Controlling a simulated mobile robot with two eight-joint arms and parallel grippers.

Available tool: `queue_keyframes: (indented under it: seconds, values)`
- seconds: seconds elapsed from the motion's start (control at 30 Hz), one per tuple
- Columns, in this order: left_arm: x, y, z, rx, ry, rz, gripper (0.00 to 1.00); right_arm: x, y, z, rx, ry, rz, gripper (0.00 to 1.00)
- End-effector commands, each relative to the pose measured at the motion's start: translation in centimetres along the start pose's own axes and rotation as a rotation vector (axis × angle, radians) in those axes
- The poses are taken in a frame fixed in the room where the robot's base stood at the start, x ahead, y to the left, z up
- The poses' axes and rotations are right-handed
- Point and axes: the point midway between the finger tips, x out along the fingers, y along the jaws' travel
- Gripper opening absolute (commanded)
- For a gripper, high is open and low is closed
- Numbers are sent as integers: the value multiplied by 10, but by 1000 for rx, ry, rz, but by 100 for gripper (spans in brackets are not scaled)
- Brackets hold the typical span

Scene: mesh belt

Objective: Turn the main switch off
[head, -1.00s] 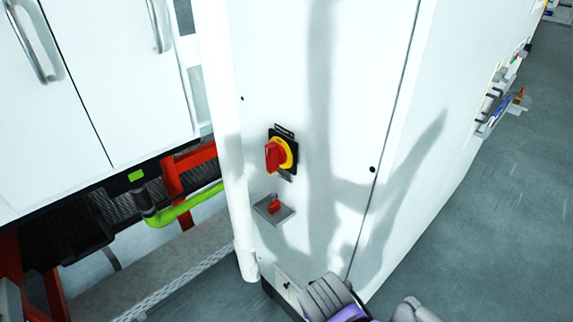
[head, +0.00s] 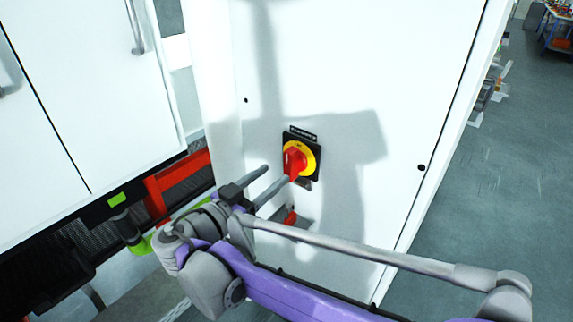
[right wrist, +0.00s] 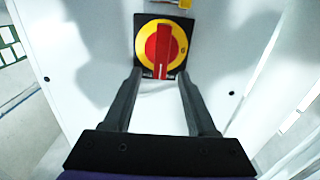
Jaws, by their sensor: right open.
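The main switch is a red rotary handle (head: 294,161) on a yellow disc (head: 311,158) and black plate, mounted on the white cabinet front (head: 360,60). My right gripper (head: 277,174) is open in front of it, and one fingertip overlaps the handle's edge in the head view. In the right wrist view the red handle (right wrist: 162,45) points straight up and down, ahead of the gap between the open fingers (right wrist: 160,80). The fingertips reach the lower edge of the plate. Whether they touch the handle I cannot tell. My left gripper is not in view.
A small red part (head: 291,217) sits below the switch, partly hidden by my right arm. A red frame bar (head: 180,177) and a green pipe (head: 139,245) are at the left.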

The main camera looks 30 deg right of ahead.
Motion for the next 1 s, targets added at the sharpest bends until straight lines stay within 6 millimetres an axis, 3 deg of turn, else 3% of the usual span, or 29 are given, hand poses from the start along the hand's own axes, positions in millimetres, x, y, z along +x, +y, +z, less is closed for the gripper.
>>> queue_keyframes:
  seconds: [0.1,0.3,0.73,1.0]
  values:
    - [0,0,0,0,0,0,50,25,1,0,-1,0,5,57]
    - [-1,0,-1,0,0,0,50,52,1,0,-2,-1,2,57]
    - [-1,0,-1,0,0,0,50,62,0,0,-2,-2,-1,57]
    - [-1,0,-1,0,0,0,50,62,0,0,-2,-2,-1,9]
